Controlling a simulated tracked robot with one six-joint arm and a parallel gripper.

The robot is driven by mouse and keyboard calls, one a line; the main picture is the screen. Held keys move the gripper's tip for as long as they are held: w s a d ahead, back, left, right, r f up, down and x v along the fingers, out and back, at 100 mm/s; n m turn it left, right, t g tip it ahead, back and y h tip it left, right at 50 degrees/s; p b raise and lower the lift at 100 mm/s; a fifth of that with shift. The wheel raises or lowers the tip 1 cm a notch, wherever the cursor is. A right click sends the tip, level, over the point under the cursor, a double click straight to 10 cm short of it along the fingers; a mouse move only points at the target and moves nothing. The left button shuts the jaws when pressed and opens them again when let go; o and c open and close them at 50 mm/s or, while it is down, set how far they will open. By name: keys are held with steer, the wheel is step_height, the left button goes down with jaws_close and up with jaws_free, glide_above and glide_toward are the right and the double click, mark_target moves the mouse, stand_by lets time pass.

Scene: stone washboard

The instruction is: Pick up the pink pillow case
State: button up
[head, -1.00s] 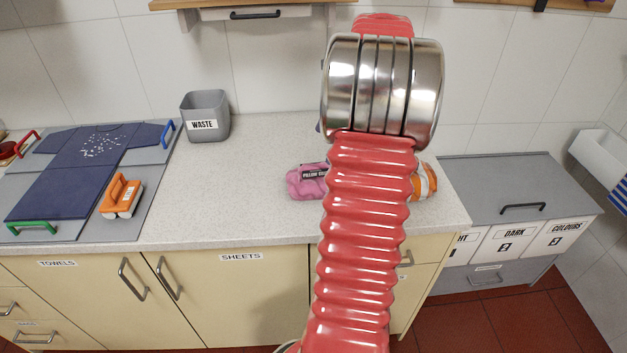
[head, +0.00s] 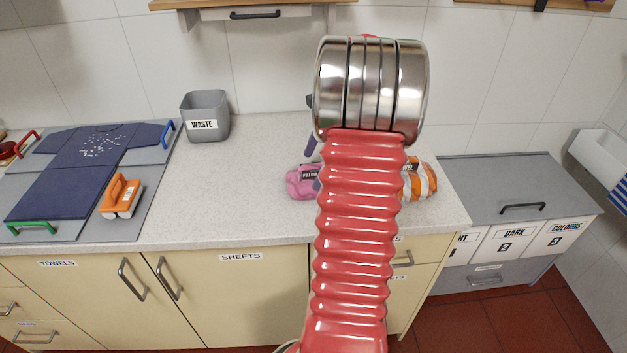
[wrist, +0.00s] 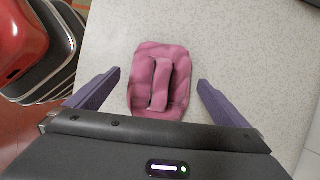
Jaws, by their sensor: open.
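The pink pillow case (head: 301,186) lies folded on the pale speckled counter, left of my red arm in the head view, with a dark label on it. My arm hides its right part there. In the wrist view the pillow case (wrist: 160,80) lies between and ahead of the two purple fingers of my gripper (wrist: 159,82). The fingers are spread apart, one to each side of it, and do not appear to touch it. In the head view only part of a purple finger (head: 312,145) shows beside my arm.
An orange and white bundle (head: 421,182) lies right of my arm on the counter (head: 240,190). A grey waste bin (head: 205,118) stands at the back. Labelled laundry bins (head: 510,240) stand at right. The counter's middle is clear.

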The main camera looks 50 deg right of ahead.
mark_target(310, 175)
steer(key=shift+d+x, duration=0.2)
steer(key=shift+x, duration=2.35)
steer(key=shift+f, duration=0.1)
steer(key=c, duration=1)
step_height(310, 175, up, 10)
steer(key=shift+r, duration=0.1)
steer(key=shift+s, duration=0.1)
